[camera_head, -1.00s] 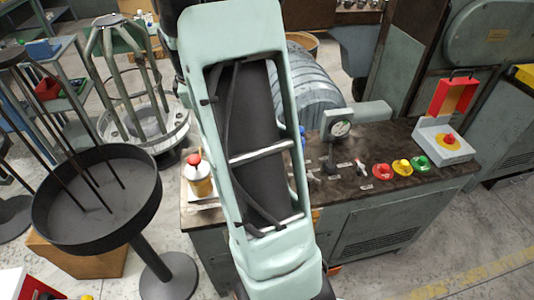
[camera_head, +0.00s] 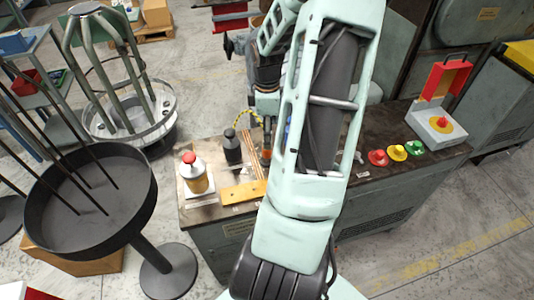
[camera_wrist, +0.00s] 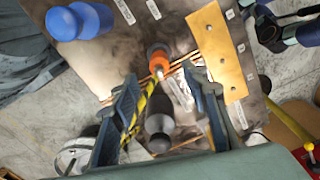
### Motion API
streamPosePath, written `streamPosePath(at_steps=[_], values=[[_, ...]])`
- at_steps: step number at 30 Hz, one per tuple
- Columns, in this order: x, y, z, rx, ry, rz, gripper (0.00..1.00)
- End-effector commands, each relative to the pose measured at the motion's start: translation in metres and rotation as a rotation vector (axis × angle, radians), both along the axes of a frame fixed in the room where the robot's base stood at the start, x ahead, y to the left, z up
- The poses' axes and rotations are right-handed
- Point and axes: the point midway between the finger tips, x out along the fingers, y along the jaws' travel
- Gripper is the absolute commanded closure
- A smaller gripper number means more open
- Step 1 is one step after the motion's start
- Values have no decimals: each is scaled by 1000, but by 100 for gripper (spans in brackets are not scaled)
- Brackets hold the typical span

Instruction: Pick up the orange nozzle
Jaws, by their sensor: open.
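The orange nozzle (camera_wrist: 158,64) lies ahead of my gripper in the wrist view, with a dark round end and a clear-looking part beside it. In the head view the orange nozzle (camera_head: 265,156) shows on the bench, just left of my arm. My gripper (camera_wrist: 160,76) is open and empty, one finger to each side of the nozzle's line. How much height separates them I cannot tell. In the head view my gripper (camera_head: 266,118) is partly hidden by my arm.
A dark bottle (camera_wrist: 159,122) and a yellow-black hose (camera_wrist: 145,97) appear between the fingers. Thin copper rods lie close by. A drilled yellow plate (camera_wrist: 219,50) and a blue object (camera_wrist: 85,20) flank the nozzle.

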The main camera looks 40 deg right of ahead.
Motion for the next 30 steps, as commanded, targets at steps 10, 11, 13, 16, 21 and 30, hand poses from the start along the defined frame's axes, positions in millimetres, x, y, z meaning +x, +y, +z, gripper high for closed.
streamPosePath(at_steps=[10,11,13,16,21,30], values=[[0,0,-39,1,1,-1,58],[0,1,-42,1,1,0,58],[0,1,-50,2,1,0,58],[0,1,-64,3,1,0,58],[1,0,-84,1,0,0,58],[1,-1,-88,-1,-1,-1,58]])
